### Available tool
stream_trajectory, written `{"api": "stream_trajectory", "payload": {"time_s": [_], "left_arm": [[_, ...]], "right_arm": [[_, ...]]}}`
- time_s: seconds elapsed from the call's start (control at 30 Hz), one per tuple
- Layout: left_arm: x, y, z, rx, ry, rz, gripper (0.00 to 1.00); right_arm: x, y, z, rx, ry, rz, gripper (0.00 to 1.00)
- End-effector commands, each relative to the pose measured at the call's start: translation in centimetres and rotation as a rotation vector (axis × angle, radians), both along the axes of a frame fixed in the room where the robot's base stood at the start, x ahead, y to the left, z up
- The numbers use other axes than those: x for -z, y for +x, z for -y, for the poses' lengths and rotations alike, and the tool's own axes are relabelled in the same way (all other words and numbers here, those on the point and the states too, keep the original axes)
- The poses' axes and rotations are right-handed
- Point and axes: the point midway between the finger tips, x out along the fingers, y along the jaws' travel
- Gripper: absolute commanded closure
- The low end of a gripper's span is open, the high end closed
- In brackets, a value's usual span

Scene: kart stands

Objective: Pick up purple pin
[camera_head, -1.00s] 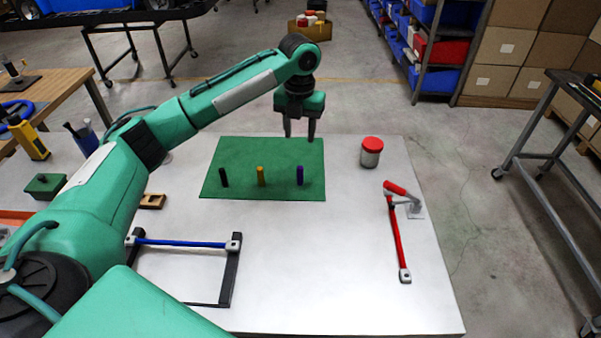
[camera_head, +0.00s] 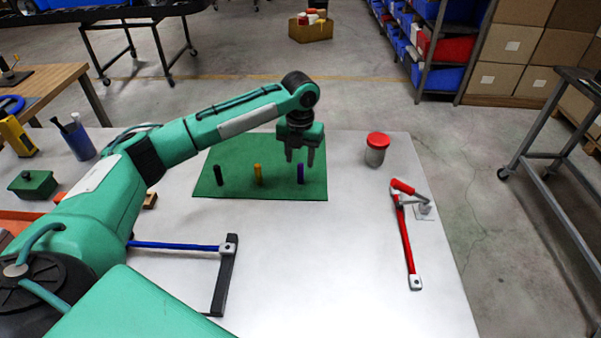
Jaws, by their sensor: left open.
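The purple pin (camera_head: 300,174) stands upright on the green mat (camera_head: 240,192), at the right of a row of three pins. My right gripper is not in view.
A red-lidded jar (camera_head: 376,152) stands right of the mat. A red-handled toggle clamp (camera_head: 408,240) lies further right. A blue bar on a black frame (camera_head: 226,270) is at the front left. The white table (camera_head: 330,270) is clear in the front middle.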

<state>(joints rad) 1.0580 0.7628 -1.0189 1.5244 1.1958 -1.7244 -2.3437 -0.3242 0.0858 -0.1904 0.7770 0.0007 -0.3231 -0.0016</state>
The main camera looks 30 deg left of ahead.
Motion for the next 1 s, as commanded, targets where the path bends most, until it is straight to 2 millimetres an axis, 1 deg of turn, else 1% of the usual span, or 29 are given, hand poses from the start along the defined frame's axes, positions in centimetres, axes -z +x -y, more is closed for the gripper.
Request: {"api": "stream_trajectory", "payload": {"time_s": [0.17,0.3,0.4,0.47,0.57,0.73,0.77,0.9,0.97,1.0], "left_arm": [[1.1,0.0,0.0,0.0,0.0,-0.001,0.57],[3.2,0.2,0.0,0.0,0.0,-0.002,0.57],[4.6,0.3,0.0,0.001,-0.001,0.0,0.57],[5.2,0.2,0.0,0.001,-0.001,-0.001,0.57],[5.7,0.2,0.0,0.001,-0.001,0.0,0.57],[5.7,0.3,0.0,0.001,-0.001,0.001,0.57],[5.7,0.3,0.0,0.001,-0.001,0.001,0.59],[5.6,0.3,0.0,0.001,-0.001,0.001,0.86],[5.6,0.3,0.0,0.001,-0.001,0.001,0.98],[5.6,0.3,0.0,0.001,-0.001,0.001,1.0]], "right_arm": [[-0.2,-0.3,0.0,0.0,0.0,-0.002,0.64],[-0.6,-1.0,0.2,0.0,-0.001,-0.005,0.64],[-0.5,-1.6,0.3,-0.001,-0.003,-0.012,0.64],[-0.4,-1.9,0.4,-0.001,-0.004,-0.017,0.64],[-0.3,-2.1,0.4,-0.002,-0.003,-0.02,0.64],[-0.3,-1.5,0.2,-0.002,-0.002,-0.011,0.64],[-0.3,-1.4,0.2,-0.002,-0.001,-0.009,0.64],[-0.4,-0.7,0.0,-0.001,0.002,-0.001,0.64],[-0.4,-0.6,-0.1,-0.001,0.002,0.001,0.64],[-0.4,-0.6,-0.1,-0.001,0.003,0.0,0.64]]}}
